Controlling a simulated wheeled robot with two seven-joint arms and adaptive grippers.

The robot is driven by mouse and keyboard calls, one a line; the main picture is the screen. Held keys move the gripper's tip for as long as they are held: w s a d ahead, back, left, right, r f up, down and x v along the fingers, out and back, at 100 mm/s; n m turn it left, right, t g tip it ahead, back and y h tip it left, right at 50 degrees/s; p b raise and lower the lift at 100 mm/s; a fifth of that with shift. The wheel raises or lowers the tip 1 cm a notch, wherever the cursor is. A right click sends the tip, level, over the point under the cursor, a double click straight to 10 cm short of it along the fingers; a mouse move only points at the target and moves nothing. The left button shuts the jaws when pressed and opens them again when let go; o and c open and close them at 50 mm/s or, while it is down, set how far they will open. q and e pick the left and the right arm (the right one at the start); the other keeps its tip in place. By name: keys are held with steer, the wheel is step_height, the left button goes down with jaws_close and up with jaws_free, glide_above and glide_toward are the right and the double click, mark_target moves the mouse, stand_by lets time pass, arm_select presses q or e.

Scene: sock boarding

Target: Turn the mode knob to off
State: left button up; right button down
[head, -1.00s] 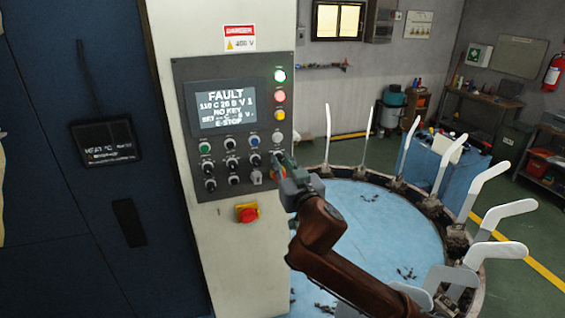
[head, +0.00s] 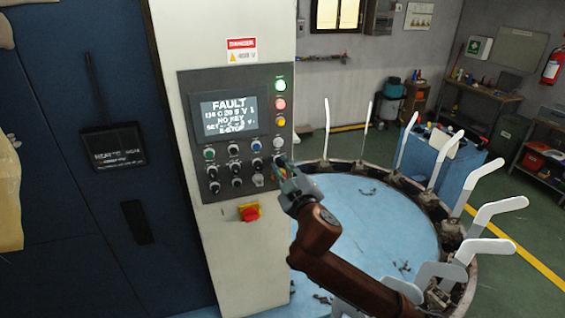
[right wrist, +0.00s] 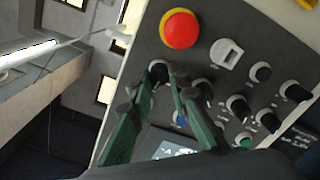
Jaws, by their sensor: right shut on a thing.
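The mode knob appears to be the black selector knob (right wrist: 158,72) at the end of its row on the grey control panel (head: 188,80). Its label is not legible and its pointer angle is hidden. My right gripper (right wrist: 165,74) has its green fingers on either side of this knob and is shut on it. In the head view my right gripper (head: 281,162) reaches the panel's lower right and covers the knob. My left gripper is out of view.
Other black knobs (right wrist: 238,106) sit close beside the gripped one. A red emergency button (right wrist: 181,29) and a key switch (right wrist: 227,53) lie just beyond it. A red-yellow switch (head: 249,212) is below the panel. A ring of white sock boards (head: 404,142) stands right.

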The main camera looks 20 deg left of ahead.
steer(key=shift+n, duration=0.5)
steer(key=c, duration=1.8)
jaws_free()
steer(key=shift+s, duration=0.15)
steer(key=v, duration=1.1)
steer(key=shift+s+d, duration=0.2)
steer(key=shift+d, duration=0.1)
